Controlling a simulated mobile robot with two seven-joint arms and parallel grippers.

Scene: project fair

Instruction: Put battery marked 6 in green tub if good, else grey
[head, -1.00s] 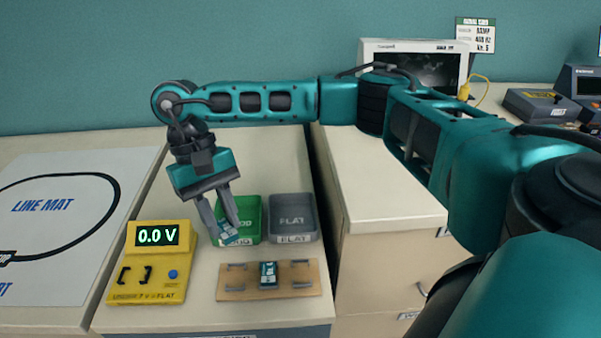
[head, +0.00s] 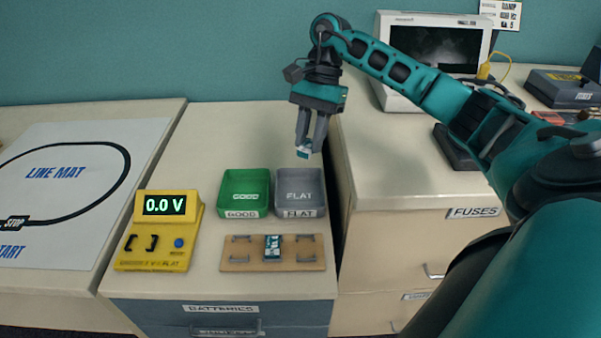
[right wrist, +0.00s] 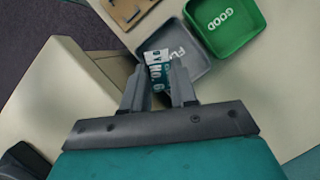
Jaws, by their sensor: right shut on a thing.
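My right gripper (head: 309,145) is shut on a small teal and white battery (head: 304,152) and holds it above the back of the grey tub. In the right wrist view, the battery (right wrist: 157,65) shows part of a label reading "NO. 6" between the fingers. The grey tub (head: 300,212), marked FLAT, stands right of the green tub (head: 244,213), marked GOOD. Both look empty. The yellow tester (head: 160,232) at the left reads 0.0 V, has an empty cradle and carries the print "under 7 V = FLAT". My left gripper is not in view.
A wooden holder (head: 240,262) in front of the tubs carries another teal and white battery (head: 272,248). A line mat (head: 70,190) lies at the left. A counter with a monitor (head: 436,50) stands at the right, across a gap.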

